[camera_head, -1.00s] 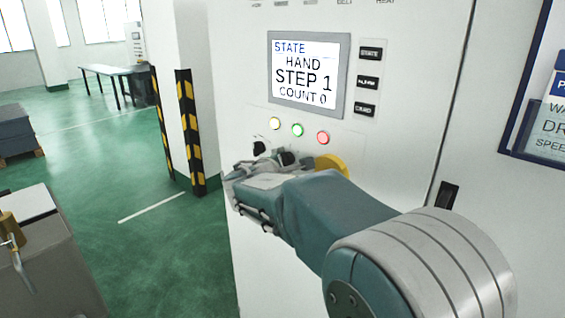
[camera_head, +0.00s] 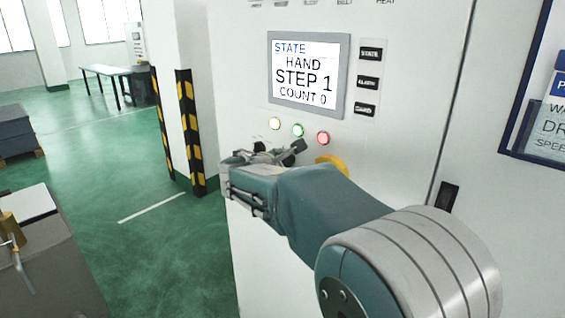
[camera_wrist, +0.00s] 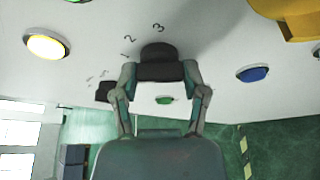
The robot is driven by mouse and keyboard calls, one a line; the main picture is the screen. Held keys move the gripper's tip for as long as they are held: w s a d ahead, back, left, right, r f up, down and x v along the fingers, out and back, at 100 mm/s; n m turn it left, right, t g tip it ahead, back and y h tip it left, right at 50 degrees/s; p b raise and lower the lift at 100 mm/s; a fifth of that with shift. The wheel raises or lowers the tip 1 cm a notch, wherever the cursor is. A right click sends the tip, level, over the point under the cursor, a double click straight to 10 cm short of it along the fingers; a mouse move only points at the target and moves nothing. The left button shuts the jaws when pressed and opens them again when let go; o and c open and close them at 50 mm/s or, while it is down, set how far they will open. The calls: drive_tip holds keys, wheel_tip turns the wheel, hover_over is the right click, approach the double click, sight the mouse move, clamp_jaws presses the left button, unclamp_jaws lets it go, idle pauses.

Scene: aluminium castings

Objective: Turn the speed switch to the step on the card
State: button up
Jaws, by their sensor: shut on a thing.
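The speed switch (camera_wrist: 158,56) is a black knob on the white cabinet face, with the printed numbers 1, 2 and 3 beside it in the wrist view. My gripper (camera_wrist: 160,72) has one finger on each side of it and is shut on it. In the head view my gripper (camera_head: 262,156) is at the panel below the lamps and largely covers the knob. The knob's pointer cannot be made out. The display (camera_head: 303,74) reads STATE, HAND, STEP 1, COUNT 0. The card (camera_head: 547,130) at the right edge is cut off; its step is not readable.
A second black knob (camera_wrist: 103,91) is close to my left finger. A striped post (camera_head: 190,130) stands left of the cabinet.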

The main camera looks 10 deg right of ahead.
drive_tip(key=shift+f, duration=0.2)
drive_tip(key=o, duration=1.2)
drive_tip(key=shift+w, duration=0.1)
drive_tip(key=shift+c, duration=0.2)
drive_tip(key=shift+r, duration=0.15)
drive_tip(key=v, duration=1.2)
